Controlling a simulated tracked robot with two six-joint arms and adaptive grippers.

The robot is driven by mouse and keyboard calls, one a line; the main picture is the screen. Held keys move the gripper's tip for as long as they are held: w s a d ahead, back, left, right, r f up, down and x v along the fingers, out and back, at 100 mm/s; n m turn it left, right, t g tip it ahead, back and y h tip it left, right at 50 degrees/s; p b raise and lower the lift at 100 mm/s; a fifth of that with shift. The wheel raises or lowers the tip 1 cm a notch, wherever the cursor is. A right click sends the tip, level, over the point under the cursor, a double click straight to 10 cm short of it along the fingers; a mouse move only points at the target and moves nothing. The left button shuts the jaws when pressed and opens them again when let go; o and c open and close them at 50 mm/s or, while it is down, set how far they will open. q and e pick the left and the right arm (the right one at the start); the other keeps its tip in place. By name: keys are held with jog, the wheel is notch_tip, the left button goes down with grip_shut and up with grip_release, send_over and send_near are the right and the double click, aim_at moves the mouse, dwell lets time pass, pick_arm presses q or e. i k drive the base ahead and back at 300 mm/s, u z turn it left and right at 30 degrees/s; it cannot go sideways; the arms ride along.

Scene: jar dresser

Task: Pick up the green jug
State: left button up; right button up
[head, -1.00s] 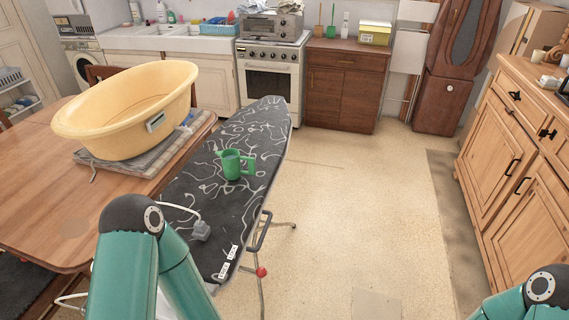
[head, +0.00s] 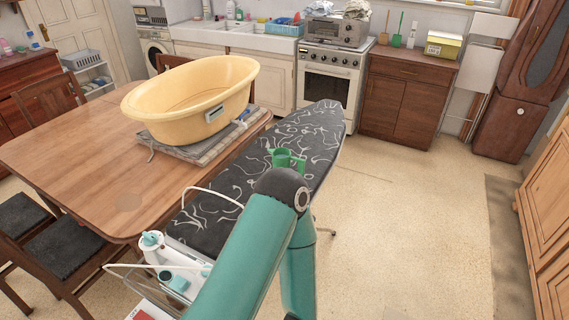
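The green jug (head: 288,156) stands on the dark patterned ironing board (head: 318,125) in the head view. Only its upper part shows, because the elbow of one of my teal arms covers the rest. That arm rises from the bottom edge and bends back down in front of the board. Neither of my grippers is in view. I cannot see anything touching the jug.
A yellow tub (head: 160,105) sits on a folded cloth on the wooden table (head: 60,165) left of the board. A white iron-like appliance (head: 180,265) stands at the board's near end. Bare floor (head: 420,210) lies to the right.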

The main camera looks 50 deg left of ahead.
aim_at(288, 166)
jog(key=z, duration=0.05)
jog(key=i, duration=4.7)
jog(key=u, duration=2.75)
jog(key=i, duration=0.3)
jog(key=u, duration=2.1)
